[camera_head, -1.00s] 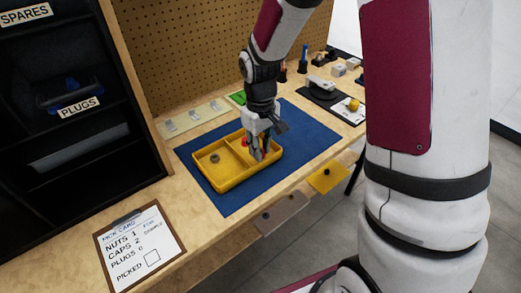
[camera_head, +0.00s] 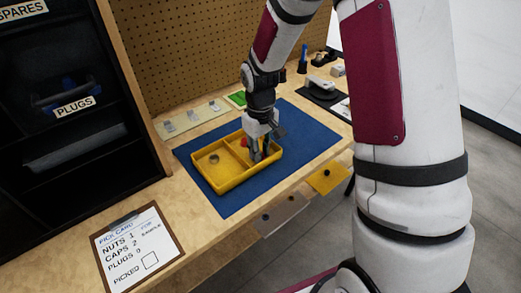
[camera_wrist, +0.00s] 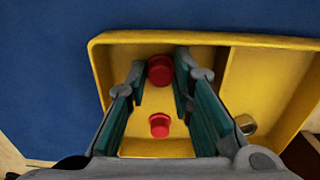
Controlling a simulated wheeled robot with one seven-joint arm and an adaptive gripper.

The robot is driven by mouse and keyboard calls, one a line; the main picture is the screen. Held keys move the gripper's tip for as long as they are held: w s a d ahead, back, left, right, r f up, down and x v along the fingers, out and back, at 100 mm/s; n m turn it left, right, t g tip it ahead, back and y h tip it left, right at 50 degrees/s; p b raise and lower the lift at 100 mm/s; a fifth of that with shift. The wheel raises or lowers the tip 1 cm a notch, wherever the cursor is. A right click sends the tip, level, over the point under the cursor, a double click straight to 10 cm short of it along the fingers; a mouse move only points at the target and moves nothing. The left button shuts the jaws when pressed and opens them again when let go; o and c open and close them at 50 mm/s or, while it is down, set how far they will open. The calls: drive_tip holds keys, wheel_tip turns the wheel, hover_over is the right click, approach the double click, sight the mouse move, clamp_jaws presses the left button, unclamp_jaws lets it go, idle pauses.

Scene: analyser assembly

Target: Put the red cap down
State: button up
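The yellow tray (camera_head: 227,186) lies on the blue mat and has two compartments; it also shows in the wrist view (camera_wrist: 262,41). My gripper (camera_head: 259,157) points down into the right compartment. A second red cap (camera_wrist: 159,125) sits in the same compartment, nearer the palm side of that view. One red cap (camera_head: 244,142) shows beside the fingers in the head view; the other is hidden there.
A metal nut (camera_head: 213,158) lies in the tray's other compartment. The blue mat (camera_head: 302,136) is clear right of the tray. A pick card clipboard (camera_head: 137,247) lies at front left. A dark shelf with a plugs bin (camera_head: 64,95) stands at left. A pegboard (camera_head: 190,50) backs the bench.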

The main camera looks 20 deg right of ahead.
drive_tip(key=shift+o, duration=1.3)
drive_tip(key=shift+r, duration=0.2)
drive_tip(key=s+r+p, duration=0.1)
drive_tip(key=s+r, duration=0.2)
drive_tip(key=r, duration=0.6)
drive_tip(key=s+r+p, duration=0.1)
drive_tip(key=s+r, duration=0.2)
drive_tip(key=r, duration=0.6)
drive_tip(key=s+r+m+t, duration=0.1)
drive_tip(key=s+r, duration=0.2)
drive_tip(key=s, duration=0.9)
drive_tip(key=s+r+m+t, duration=0.1)
drive_tip(key=s+r+m, duration=0.1)
drive_tip(key=s, duration=1)
drive_tip(key=shift+s+a+r+m, duration=0.3)
drive_tip(key=shift+s+a+r, duration=0.05)
drive_tip(key=shift+r, duration=0.3)
